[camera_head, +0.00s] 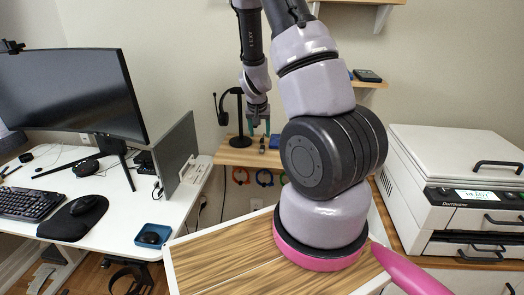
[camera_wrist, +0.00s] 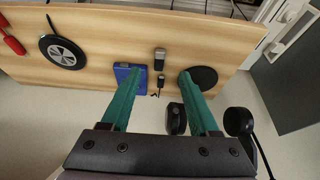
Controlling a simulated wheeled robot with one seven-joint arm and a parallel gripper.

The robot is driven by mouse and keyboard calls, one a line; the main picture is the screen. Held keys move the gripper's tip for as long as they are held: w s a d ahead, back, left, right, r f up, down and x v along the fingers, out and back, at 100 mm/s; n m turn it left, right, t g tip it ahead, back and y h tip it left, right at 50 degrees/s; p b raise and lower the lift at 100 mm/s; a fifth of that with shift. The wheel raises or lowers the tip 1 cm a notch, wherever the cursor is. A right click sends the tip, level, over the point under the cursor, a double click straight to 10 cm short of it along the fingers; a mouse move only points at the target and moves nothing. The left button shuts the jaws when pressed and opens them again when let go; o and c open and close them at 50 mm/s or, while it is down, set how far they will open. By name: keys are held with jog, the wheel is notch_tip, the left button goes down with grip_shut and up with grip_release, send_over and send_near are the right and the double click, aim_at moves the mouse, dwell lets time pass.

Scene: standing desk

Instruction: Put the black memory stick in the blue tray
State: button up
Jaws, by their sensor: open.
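My gripper (camera_head: 257,123) is open and empty above the small wooden shelf. In the wrist view its teal fingers (camera_wrist: 162,76) point at the shelf, spread apart. Between the fingertips are two small dark stick-like items: a larger dark grey one (camera_wrist: 160,58) and a smaller black one (camera_wrist: 160,81). I cannot tell for sure which is the black memory stick. In the head view this spot shows only as small dark shapes (camera_head: 262,146). The blue tray (camera_head: 142,242) is on the white desk's front right corner, with a dark rounded object (camera_head: 151,237) in it.
On the shelf (camera_wrist: 100,40), a flat blue item (camera_wrist: 130,76) lies by the left finger. The headphone stand's round base (camera_wrist: 205,76) is by the right finger, with headphones (camera_wrist: 240,122) close by. A printer-like machine is at right.

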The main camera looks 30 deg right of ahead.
aim_at(261, 150)
jog(key=x, duration=1)
jog(key=shift+w+d+f, duration=0.15)
jog(key=shift+w+f, duration=0.1)
grip_shut()
